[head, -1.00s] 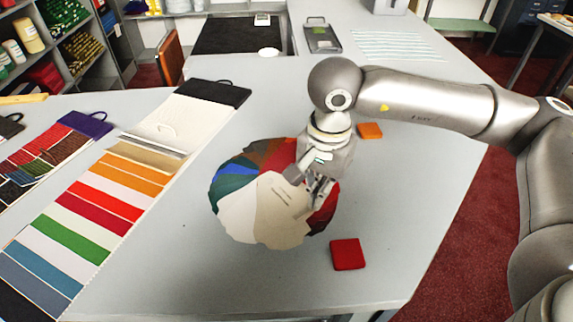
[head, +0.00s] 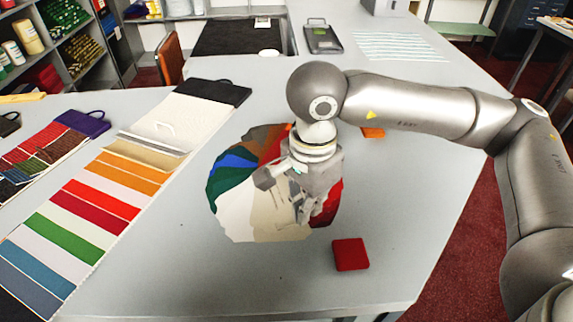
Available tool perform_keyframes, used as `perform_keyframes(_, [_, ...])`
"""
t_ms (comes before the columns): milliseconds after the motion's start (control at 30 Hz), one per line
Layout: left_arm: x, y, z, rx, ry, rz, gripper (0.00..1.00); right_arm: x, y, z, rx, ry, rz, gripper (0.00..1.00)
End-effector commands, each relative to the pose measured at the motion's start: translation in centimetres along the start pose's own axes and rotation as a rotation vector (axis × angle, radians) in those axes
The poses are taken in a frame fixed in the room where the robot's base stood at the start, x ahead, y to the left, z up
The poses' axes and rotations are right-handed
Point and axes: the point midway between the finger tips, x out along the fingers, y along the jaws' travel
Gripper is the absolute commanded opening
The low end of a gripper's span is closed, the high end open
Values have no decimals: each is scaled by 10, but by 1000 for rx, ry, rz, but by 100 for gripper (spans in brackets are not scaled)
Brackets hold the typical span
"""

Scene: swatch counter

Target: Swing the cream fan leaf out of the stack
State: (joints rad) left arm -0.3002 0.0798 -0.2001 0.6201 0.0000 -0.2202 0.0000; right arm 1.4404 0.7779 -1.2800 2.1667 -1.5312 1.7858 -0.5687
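A round fan of coloured leaves (head: 230,178) lies spread on the grey counter, with green, blue, brown, orange, red and white leaves around it. The cream leaf (head: 268,216) is at the front of the fan, beside a white one at the left. My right gripper (head: 300,222) points down over the cream leaf's right part and hides some of it and the fan's centre. I cannot tell whether its fingers are open, or whether they touch the leaf. My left gripper is not in the view.
A red square swatch (head: 350,254) lies in front of the fan at right, and an orange one (head: 373,132) lies behind my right wrist. A long striped sample strip (head: 95,207) runs along the left.

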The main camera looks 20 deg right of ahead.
Motion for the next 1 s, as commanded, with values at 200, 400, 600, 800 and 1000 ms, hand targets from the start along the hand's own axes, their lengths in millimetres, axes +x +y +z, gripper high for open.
perform_keyframes(200, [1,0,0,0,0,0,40,4,-1,-3,13,8,3,0])
perform_keyframes(400, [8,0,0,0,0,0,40,6,-2,7,87,9,2,0])
perform_keyframes(600, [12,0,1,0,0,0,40,4,-4,18,188,8,0,0])
perform_keyframes(800, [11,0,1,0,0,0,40,3,-5,18,199,8,-1,0])
perform_keyframes(1000, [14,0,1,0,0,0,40,4,-6,23,230,8,-2,0])
